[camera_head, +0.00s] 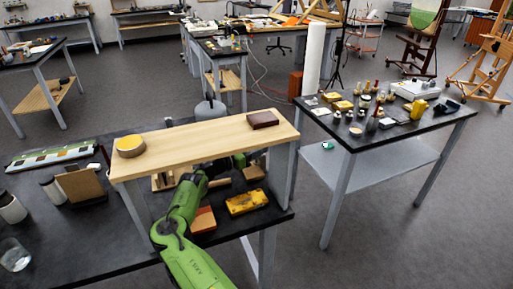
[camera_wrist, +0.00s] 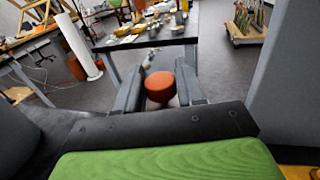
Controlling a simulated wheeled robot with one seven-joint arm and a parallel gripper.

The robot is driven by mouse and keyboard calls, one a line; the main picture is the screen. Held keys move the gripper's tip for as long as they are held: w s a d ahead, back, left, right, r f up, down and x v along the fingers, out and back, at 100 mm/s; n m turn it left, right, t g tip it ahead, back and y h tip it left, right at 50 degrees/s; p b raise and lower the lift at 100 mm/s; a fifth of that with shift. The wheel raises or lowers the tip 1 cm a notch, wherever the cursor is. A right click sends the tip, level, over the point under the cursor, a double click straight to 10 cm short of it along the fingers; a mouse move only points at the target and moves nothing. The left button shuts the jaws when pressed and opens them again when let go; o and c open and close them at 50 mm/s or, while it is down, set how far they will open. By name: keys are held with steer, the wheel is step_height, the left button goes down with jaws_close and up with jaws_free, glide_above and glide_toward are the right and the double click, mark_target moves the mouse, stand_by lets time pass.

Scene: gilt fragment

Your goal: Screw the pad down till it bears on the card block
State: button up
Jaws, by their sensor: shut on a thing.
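My gripper (camera_wrist: 160,92) shows in the wrist view with its two grey fingers on either side of a round orange-red knob (camera_wrist: 159,86), shut on it. In the head view my green arm reaches under a raised wooden shelf, which hides most of the gripper and the knob. The pad and its contact with the card block cannot be made out in either view. An orange-brown block (camera_head: 203,220) lies under the shelf beside my arm; I cannot tell whether it is the card block.
The wooden shelf (camera_head: 205,143) carries a yellow roll (camera_head: 130,146) and a dark brown block (camera_head: 263,119). A yellow case (camera_head: 247,202) lies below, right of my arm. Jars and a glass (camera_head: 14,255) stand at left. A crowded side table (camera_head: 430,125) stands at right.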

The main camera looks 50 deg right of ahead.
steer(key=shift+m+g+y, duration=0.3)
steer(key=shift+m+g, duration=0.3)
steer(key=shift+g, duration=0.3)
steer(key=o, duration=0.9)
steer(key=v, duration=0.7)
steer(key=shift+a, duration=0.25)
steer(key=shift+o, duration=0.2)
steer(key=shift+w, duration=0.1)
